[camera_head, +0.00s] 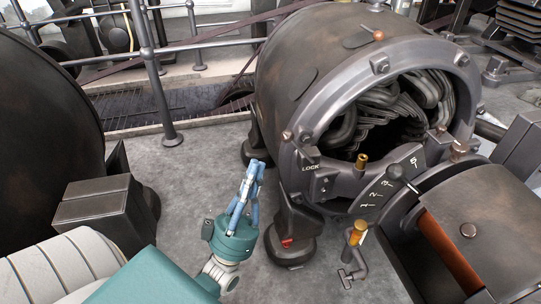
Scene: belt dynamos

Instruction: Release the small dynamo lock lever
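The small dynamo (285,75) is a dark, worn metal drum with an open round front that shows thick coiled windings. A plate marked LOCK (310,168) sits at the lower left of its front ring. A short brass-tipped lever (361,161) stands just right of that plate; I cannot tell for sure that it is the lock lever. My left gripper (257,168), with blue fingers on a teal wrist, points up in front of the dynamo's left foot. It is apart from the LOCK plate and lever, and no held object shows. My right gripper is not in view.
A large dark drum (45,130) is at left, a metal railing (160,95) behind. Grey floor (195,170) lies open between the machines.

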